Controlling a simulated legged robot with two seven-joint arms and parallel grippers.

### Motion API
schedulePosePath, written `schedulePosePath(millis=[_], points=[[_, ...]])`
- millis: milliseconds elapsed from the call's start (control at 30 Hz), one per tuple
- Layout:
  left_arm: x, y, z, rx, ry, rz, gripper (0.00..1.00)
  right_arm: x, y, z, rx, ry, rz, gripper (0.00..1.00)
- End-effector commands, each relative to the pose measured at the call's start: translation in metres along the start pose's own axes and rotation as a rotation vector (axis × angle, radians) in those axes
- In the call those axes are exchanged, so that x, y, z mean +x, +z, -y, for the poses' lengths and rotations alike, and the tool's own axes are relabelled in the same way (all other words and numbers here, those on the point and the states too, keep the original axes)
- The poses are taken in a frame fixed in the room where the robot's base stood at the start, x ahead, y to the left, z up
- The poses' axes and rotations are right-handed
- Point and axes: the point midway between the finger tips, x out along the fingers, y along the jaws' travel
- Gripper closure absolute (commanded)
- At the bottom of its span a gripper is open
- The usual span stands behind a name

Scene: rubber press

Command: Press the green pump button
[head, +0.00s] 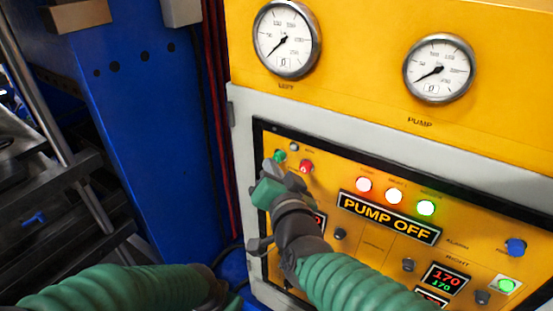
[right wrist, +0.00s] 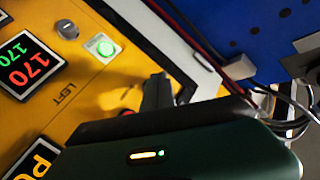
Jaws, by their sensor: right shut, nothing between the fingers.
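The small green button (head: 279,156) is at the upper left of the yellow control panel (head: 340,175), beside a red button (head: 306,167). A sign (head: 389,219) on the panel reads PUMP OFF. My right gripper (head: 270,184) is shut and empty, just below the green button in the head view. I cannot tell whether it touches it. In the right wrist view its dark fingers (right wrist: 157,95) point at the panel edge; the green button is hidden there. My left arm shows at the lower left, but its jaws cannot be made out.
Red, white and green lamps (head: 394,195) glow above the sign. A blue knob (head: 515,247) and a lit green button (head: 506,286) are at the right. Two gauges (head: 286,40) sit above. A blue machine wall (head: 140,110) and dark cables stand left of the panel.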

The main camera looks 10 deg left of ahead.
Motion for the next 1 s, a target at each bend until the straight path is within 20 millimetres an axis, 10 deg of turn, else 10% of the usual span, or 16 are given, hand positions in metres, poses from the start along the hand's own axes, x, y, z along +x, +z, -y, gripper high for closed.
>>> schedulePosePath(millis=[1000], points=[[0.0072,0.0017,0.0000,0.000,0.000,0.000,1.00,0.0083,-0.0053,-0.0060,0.001,0.000,0.000,1.00]])
